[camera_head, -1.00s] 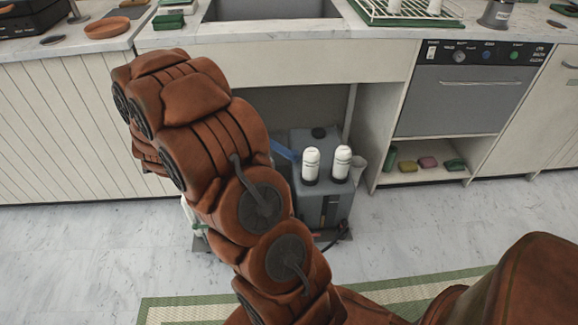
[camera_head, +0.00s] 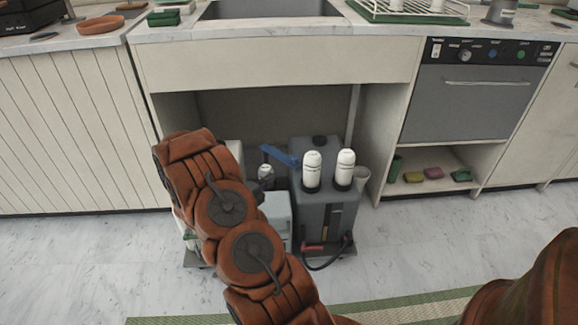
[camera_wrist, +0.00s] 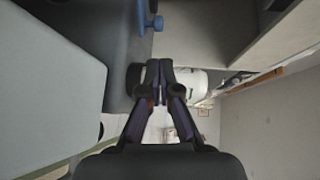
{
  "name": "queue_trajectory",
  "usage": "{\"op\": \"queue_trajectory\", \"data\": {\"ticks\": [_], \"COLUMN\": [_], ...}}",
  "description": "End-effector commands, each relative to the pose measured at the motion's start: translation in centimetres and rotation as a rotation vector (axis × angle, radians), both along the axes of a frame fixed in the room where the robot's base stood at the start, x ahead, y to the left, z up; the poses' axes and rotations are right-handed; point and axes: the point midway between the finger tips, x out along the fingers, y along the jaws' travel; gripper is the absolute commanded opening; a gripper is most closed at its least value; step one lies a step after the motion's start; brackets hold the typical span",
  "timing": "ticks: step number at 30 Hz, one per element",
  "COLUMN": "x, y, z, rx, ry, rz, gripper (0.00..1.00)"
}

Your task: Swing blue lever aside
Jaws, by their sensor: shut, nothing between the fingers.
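The blue lever (camera_head: 281,156) sits at the upper left of a grey tank unit under the counter, in the head view. A small blue part, probably the lever, shows at the top of the wrist view (camera_wrist: 148,20). My gripper (camera_wrist: 158,76) is shut and empty in the wrist view, in front of a white cylinder with a dark end. The blue part is above and slightly left of the fingertips in the picture, apart from them.
The grey tank (camera_head: 328,212) carries two white-capped bottles (camera_head: 312,170). A light grey box (camera_head: 275,208) stands to its left, partly behind my arm. A black hose with a red end (camera_head: 313,247) is low in front. Cabinet walls and the counter (camera_head: 280,65) enclose the space.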

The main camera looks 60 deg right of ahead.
Motion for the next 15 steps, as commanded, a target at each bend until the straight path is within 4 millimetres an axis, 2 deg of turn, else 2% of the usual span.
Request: {"op": "queue_trajectory", "data": {"ticks": [15], "x": [0.0], "y": [-5.5], "z": [-1.0], "rx": [0.002], "ry": [0.001], "rz": [-0.001], "gripper": [0.00]}}
